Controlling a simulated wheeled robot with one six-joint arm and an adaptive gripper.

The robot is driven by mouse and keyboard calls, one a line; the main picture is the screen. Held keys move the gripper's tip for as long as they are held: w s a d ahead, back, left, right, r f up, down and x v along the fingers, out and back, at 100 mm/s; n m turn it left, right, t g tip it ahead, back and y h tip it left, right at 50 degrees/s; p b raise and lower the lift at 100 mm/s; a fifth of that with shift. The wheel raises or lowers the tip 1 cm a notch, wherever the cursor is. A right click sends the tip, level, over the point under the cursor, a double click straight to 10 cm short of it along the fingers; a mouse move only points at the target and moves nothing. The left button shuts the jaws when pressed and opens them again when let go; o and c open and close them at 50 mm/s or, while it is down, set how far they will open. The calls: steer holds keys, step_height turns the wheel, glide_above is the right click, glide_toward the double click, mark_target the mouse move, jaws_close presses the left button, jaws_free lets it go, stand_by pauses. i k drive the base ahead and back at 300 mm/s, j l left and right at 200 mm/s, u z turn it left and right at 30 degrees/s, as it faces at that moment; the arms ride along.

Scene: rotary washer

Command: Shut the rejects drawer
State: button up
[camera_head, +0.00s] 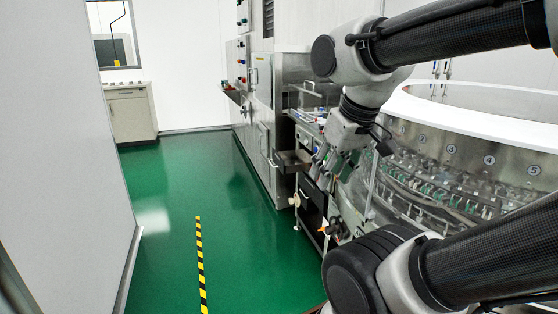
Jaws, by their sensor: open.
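A small grey metal drawer-like box (292,161) juts out from the front of the machine, left of my gripper. It looks pulled out, but I can read no label that marks it as the rejects drawer. My gripper (323,166) is open, with its fingers pointing down and to the left. It appears close to the right of the box in the picture. I cannot tell whether they touch. My gripper and arm hide part of the machine front behind them.
A dark panel (311,205) sits below the box. The round washer (470,165) with numbered stations is at the right. A tall steel cabinet (262,120) stands beyond the box. Green floor (180,185) with a yellow-black stripe (201,262) is clear; a white wall (55,150) bounds it left.

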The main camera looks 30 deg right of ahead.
mark_target(295, 160)
steer(key=i+j+z, duration=0.15)
steer(key=i+z, duration=0.3)
steer(key=i+j+z, duration=0.25)
steer(key=z, duration=0.15)
steer(key=i+u, duration=0.45)
steer(key=i, duration=0.4)
